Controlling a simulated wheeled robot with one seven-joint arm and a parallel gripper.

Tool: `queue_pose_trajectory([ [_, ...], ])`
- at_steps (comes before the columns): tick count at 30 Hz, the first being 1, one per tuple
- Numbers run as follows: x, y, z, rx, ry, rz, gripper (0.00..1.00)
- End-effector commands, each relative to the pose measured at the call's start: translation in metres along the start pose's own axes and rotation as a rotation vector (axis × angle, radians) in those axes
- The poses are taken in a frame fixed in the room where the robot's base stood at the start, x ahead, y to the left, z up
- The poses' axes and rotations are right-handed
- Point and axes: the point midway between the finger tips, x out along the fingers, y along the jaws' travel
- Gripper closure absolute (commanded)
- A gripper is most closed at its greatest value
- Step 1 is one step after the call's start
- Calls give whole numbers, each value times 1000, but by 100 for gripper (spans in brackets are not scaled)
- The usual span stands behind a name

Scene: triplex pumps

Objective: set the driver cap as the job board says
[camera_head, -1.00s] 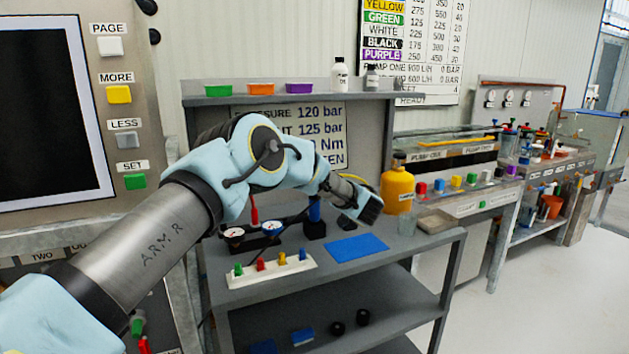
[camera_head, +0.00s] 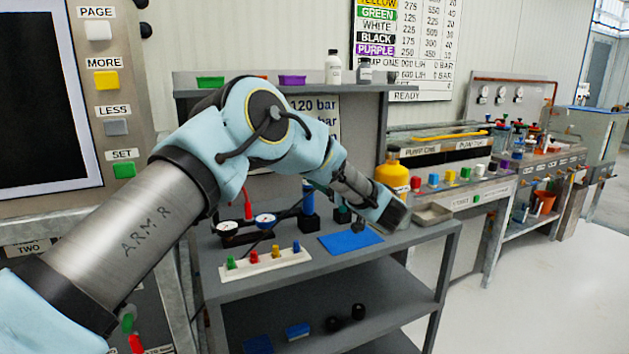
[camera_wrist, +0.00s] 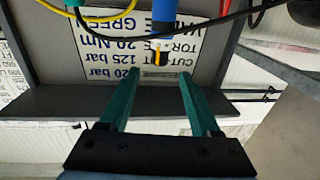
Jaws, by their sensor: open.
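My gripper (camera_wrist: 160,74) is open, with two green fingers apart and nothing between them. In the head view its end (camera_head: 350,222) is above the bench, right of a blue upright tool, probably the driver (camera_head: 309,192), on a black base. In the wrist view a blue tool (camera_wrist: 160,18) with a dark, orange-marked end is beyond the fingertips. The job board (camera_head: 316,112) is partly hidden by my arm. The wrist view shows it upside down (camera_wrist: 130,70), with "125 bar", "20 Nm" and "GREEN" legible. A white strip (camera_head: 240,268) holds green, red, yellow and blue pieces, perhaps caps.
A blue mat (camera_head: 350,242) and a grey tray (camera_head: 433,214) lie on the bench. A yellow bottle (camera_head: 392,172) stands behind my gripper. Cables (camera_wrist: 200,17) cross the wrist view near the tool.

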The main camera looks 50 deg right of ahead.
Motion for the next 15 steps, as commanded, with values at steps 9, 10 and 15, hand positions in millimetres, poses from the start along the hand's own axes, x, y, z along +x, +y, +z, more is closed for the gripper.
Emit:
queue_pose_trajectory([
  [9, -24, 0, 0, 0, 0, 0, 36],
  [10, -25, 0, 0, 0, 0, -1, 36],
  [15, -24, 0, 0, 0, 0, -1, 36],
])
